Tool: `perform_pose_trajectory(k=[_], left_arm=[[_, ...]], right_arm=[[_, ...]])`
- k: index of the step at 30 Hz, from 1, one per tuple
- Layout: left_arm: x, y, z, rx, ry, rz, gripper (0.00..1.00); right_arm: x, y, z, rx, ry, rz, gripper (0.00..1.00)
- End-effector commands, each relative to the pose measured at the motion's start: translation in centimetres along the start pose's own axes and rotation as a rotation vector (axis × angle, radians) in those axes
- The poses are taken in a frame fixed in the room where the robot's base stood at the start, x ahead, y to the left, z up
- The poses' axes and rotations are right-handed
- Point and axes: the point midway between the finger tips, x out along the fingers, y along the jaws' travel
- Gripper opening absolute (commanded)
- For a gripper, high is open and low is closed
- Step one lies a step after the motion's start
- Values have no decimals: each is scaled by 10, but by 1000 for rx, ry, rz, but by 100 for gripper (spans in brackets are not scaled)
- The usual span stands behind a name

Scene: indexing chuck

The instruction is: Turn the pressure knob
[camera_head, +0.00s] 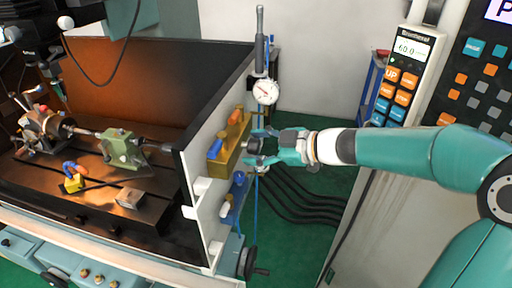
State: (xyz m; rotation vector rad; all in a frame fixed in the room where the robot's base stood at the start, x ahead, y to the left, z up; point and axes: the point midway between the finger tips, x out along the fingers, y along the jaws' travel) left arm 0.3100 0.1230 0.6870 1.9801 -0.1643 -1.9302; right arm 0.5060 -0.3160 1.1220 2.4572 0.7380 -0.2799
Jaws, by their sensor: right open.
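The pressure knob seems to be the small dark knob (254,145) on the yellow-brown valve block (231,143), beneath a round white gauge (265,91). My right gripper (262,149) comes in from the right, level, with its fingers pointing left toward the block. It is open, with its fingertips close to the dark knob. The fingers partly cover the knob, so I cannot tell whether they touch it. My left gripper is not in view.
A white panel (205,135) carries the valve block beside the machine bed, where a green fixture (122,147) stands. A control pendant (405,75) and a button panel are at the right. Black cables (298,200) run over the green floor below my right arm.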

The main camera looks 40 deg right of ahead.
Motion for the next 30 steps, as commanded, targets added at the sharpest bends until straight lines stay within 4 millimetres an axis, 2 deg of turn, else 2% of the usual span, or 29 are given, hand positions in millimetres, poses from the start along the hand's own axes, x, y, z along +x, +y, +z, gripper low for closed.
perform_pose_trajectory(k=[3,12,14,17,24,30], left_arm=[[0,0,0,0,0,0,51],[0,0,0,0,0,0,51],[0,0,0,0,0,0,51],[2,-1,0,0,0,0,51],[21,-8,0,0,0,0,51],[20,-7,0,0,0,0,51]], right_arm=[[0,0,0,0,0,0,62],[0,0,0,0,1,-1,12],[0,0,0,0,1,-1,4],[0,-1,1,-11,1,4,4],[1,-3,3,-153,6,65,4],[0,-1,0,-184,6,78,4]])
